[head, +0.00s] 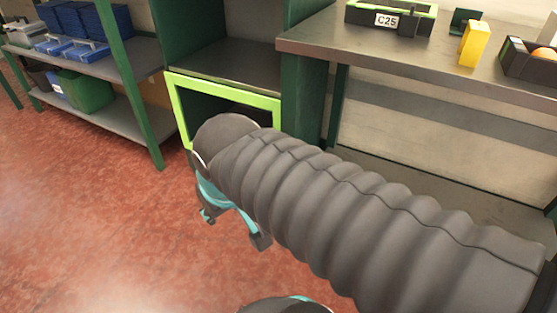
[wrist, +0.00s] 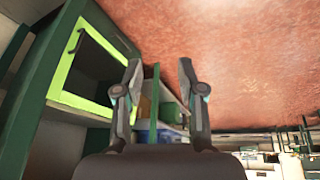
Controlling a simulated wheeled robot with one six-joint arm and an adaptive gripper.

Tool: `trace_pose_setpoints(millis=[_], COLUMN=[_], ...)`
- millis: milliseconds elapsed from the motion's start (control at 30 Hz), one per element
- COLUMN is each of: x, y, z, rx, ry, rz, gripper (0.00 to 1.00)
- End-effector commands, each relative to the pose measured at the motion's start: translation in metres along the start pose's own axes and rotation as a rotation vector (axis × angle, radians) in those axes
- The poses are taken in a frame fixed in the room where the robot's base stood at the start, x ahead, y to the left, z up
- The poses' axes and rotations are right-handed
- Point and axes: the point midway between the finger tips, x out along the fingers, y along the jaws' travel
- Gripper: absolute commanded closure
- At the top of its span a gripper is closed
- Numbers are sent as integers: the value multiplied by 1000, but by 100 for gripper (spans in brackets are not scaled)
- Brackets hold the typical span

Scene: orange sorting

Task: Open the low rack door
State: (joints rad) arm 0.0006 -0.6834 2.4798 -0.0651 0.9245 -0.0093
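The low rack door has a lime-green frame around a dark panel (head: 176,98). It sits low in the dark green rack, below a grey shelf, and looks shut; my arm hides its lower right part. In the wrist view, the door frame (wrist: 62,80) is at the upper left, with a dark handle (wrist: 75,40) on its left side. My gripper (head: 235,230) is in front of and below the door in the head view, over the red floor. In the wrist view, my gripper (wrist: 159,75) has its two fingers apart with nothing between them, clear of the handle.
A grey workbench (head: 320,42) stands right of the rack, with a C25 bin (head: 385,20), a yellow block (head: 473,44) and a dark crate (head: 525,66) on it. Shelving with blue bins (head: 75,47) and a green bin (head: 84,92) is at left. The red floor is open.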

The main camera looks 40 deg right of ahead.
Motion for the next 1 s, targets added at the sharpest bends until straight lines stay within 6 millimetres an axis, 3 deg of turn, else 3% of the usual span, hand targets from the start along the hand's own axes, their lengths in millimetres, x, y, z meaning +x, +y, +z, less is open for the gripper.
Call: trace_pose_setpoints(millis=[467,767,1000], x=[80,134,188], y=[91,144,178], z=[-19,-44,-68], rx=[-352,-627,-871], ry=[-508,-804,-1013], rz=[331,522,662], gripper=[61,61,61])
